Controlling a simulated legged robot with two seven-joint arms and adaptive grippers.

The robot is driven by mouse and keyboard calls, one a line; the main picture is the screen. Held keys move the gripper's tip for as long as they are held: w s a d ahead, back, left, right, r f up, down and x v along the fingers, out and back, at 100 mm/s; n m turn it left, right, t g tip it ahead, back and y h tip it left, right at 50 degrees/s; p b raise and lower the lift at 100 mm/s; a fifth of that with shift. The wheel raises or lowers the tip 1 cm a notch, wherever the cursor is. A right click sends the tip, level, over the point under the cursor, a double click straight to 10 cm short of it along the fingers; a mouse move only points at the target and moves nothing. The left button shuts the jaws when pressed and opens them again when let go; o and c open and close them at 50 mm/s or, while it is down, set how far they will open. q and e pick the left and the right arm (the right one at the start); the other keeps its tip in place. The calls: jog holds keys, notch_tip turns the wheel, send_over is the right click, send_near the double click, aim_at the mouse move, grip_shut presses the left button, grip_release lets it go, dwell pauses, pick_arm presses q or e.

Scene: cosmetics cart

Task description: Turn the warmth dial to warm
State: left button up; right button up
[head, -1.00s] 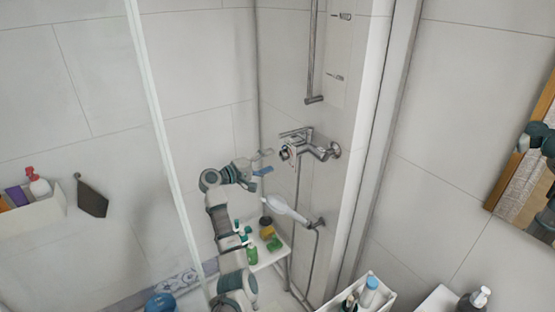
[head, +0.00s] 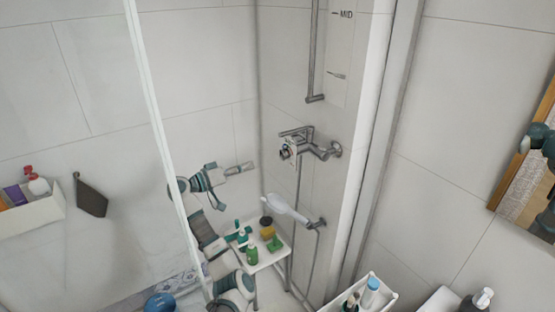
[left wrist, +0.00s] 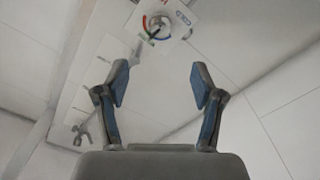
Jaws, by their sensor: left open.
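The warmth dial (head: 286,151) is on the front of the chrome shower mixer (head: 318,149) on the right wall. In the left wrist view the dial (left wrist: 157,27) is at the top, with red and blue arcs around it and "COLD" on the blue side. Its exact setting is too small to tell. My left gripper (head: 248,168) is left of the dial and apart from it. In the left wrist view the gripper (left wrist: 159,83) is open, with nothing between its fingers. My right gripper is out of view.
A wall panel (head: 343,40) reads "MID" near its top. A hand shower (head: 287,209) hangs below the mixer. A white shelf (head: 270,256) holds several bottles. A white caddy (head: 382,299) is at bottom right.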

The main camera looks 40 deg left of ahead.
pick_arm(q)
jog(key=s+a+m, duration=0.1)
jog(key=s+m, duration=0.3)
jog(key=m, duration=0.2)
jog(key=p, duration=0.3)
send_near(280, 157)
jog(key=x, duration=0.8)
jog(key=shift+w+d+r, duration=0.1)
jog(key=shift+r, duration=0.05)
jog(key=shift+w+d, duration=0.1)
jog(key=shift+w, duration=0.4)
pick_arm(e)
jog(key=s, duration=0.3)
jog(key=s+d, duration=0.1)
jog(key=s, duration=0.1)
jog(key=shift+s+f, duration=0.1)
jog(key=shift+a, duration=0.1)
pick_arm(q)
jog(key=c, duration=1.1)
jog(key=shift+b, duration=0.35)
jog(key=shift+c, duration=0.2)
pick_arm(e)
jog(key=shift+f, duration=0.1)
